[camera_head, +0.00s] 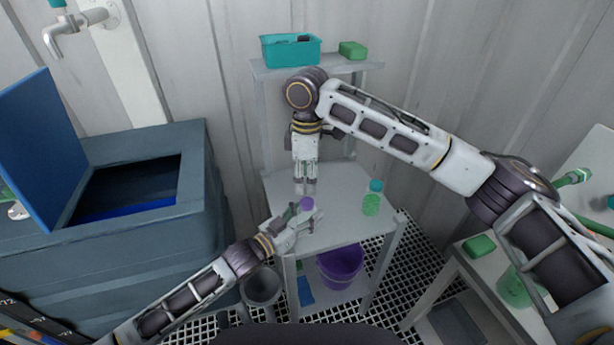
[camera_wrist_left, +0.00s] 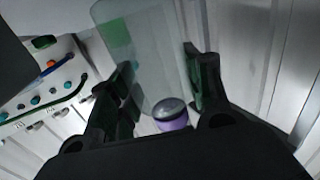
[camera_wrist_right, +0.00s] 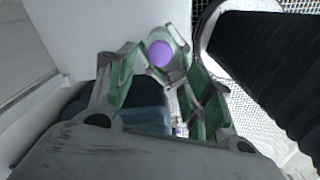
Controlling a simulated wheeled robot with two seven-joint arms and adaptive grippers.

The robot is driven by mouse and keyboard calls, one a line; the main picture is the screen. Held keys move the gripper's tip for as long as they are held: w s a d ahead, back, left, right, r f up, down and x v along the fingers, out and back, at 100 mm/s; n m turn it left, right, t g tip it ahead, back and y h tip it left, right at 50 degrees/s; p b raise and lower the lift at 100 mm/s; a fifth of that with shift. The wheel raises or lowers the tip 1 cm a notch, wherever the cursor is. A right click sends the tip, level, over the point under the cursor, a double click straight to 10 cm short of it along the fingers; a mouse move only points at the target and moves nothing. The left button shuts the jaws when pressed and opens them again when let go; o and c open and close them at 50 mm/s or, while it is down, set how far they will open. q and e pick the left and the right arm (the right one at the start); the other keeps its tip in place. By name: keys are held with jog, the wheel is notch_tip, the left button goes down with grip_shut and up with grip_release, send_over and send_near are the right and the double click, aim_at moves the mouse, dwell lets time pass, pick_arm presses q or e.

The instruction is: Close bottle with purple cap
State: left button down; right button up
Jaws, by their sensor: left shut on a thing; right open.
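The purple cap (camera_head: 307,203) shows at my left gripper (camera_head: 304,216), over the front of the shelf's middle level. In the left wrist view the clear bottle (camera_wrist_left: 145,60) is between the fingers, and my left gripper is shut on it. The purple cap (camera_wrist_left: 170,113) is at the bottle's end near the palm; I cannot tell whether it is seated. My right gripper (camera_head: 305,187) points down just above the cap and is open. In the right wrist view the purple cap (camera_wrist_right: 160,53) shows between the fingertips of that gripper.
A bottle with a teal cap and green contents (camera_head: 372,202) stands to the right on the grey shelf (camera_head: 335,190). A teal basket (camera_head: 290,52) and a green block (camera_head: 352,50) are on the top level. A purple bucket (camera_head: 340,268) is below. A blue bin (camera_head: 130,190) is at left.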

aim_at(307, 202)
jog(key=shift+f, duration=0.15)
dwell(0.4)
jog(key=shift+f, duration=3.85)
jog(key=c, duration=1.1)
jog(key=o, duration=1.2)
jog(key=shift+r, duration=0.15)
